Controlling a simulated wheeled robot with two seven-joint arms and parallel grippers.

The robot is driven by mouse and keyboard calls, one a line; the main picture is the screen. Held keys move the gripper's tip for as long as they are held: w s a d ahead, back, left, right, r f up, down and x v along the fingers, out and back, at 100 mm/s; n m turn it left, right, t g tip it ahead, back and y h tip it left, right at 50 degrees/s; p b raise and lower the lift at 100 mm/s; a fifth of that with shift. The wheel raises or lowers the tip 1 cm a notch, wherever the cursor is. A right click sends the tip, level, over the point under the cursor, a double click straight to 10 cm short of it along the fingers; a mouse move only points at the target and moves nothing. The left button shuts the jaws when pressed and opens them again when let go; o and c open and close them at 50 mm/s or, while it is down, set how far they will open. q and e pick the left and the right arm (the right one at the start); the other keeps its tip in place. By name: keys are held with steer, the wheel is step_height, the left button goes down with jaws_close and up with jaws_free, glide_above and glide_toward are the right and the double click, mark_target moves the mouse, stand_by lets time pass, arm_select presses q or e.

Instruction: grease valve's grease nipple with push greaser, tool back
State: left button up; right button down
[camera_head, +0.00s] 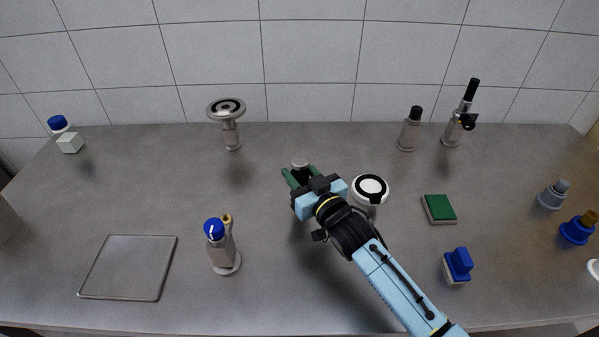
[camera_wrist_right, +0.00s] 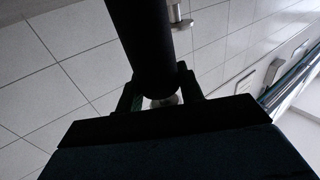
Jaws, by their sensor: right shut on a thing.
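The valve (camera_head: 222,255) stands upright on a round foot at the front left of the bench, with a blue knob on top. A small brass-coloured fitting (camera_head: 227,218), which looks like the grease nipple, sits beside the knob. My right gripper (camera_head: 302,174) is over the middle of the bench, to the right of and behind the valve, clear of it. It is shut on a dark cylinder (camera_wrist_right: 142,45), probably the push greaser, seen large in the right wrist view. In the head view the fingers hide most of it. My left gripper is out of view.
A flat grey tray (camera_head: 128,267) lies left of the valve. A white round item (camera_head: 371,188) is just right of my gripper. A flanged stand (camera_head: 229,125) and a black-capped bottle (camera_head: 410,130) stand at the back. A green pad (camera_head: 439,209) and blue block (camera_head: 458,265) lie right.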

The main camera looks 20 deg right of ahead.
steer(key=c, duration=0.8)
jaws_free()
steer(key=shift+f, duration=0.15)
steer(key=shift+c, duration=0.2)
steer(key=shift+s, duration=0.1)
steer(key=s+d+r+p, duration=0.1)
steer(key=s+r+p, duration=0.1)
steer(key=s, duration=0.4)
steer(key=s+d+r+p, duration=0.2)
steer(key=s+p, duration=0.1)
steer(key=s, duration=0.3)
steer(key=shift+s+d, duration=0.15)
steer(key=shift+s, duration=0.25)
steer(key=shift+s, duration=0.1)
